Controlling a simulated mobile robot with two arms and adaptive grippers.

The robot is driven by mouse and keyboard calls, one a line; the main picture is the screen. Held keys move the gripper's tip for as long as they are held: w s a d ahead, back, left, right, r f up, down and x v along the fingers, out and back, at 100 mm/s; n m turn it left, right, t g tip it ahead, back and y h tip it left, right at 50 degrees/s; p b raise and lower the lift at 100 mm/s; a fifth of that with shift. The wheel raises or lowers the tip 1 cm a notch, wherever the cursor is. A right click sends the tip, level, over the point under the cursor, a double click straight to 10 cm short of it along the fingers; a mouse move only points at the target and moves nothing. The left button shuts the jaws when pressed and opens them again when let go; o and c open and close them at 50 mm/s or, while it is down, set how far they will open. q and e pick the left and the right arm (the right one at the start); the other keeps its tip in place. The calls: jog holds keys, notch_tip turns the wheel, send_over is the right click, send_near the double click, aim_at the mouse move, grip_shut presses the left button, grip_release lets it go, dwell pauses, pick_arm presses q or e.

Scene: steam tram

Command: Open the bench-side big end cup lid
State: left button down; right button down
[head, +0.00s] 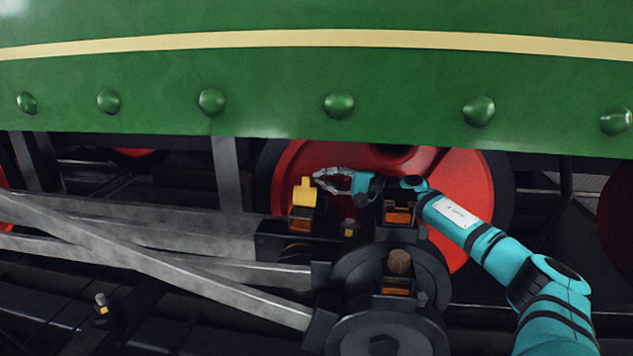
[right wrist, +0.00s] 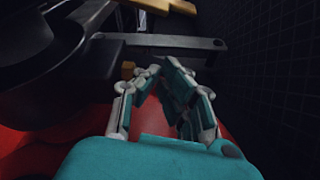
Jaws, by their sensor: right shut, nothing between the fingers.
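In the right wrist view the fingers (right wrist: 162,66) come together, and a yellow piece (right wrist: 163,6) shows at the top edge. My left gripper is not in view.
Two more orange-fronted cups, an upper one (head: 398,215) and a lower one with a brown plug (head: 399,262), stand to the right by the dark crank (head: 385,335). The green riveted side (head: 270,80) overhangs above. Grey rods (head: 150,258) cross at left.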

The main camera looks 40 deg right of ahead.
aim_at(305, 191)
jog(key=shift+x, duration=0.75)
jog(key=shift+w+a, duration=0.1)
jog(key=shift+a, duration=0.1)
jog(key=shift+s+a+b, duration=0.6)
jog(key=shift+b, duration=0.25)
jog(key=shift+s+a+r+b, duration=0.5)
jog(key=shift+s+a+b, duration=0.1)
jog(key=shift+a+b, duration=0.15)
jog(key=shift+a+r, duration=0.1)
jog(key=shift+a, duration=0.05)
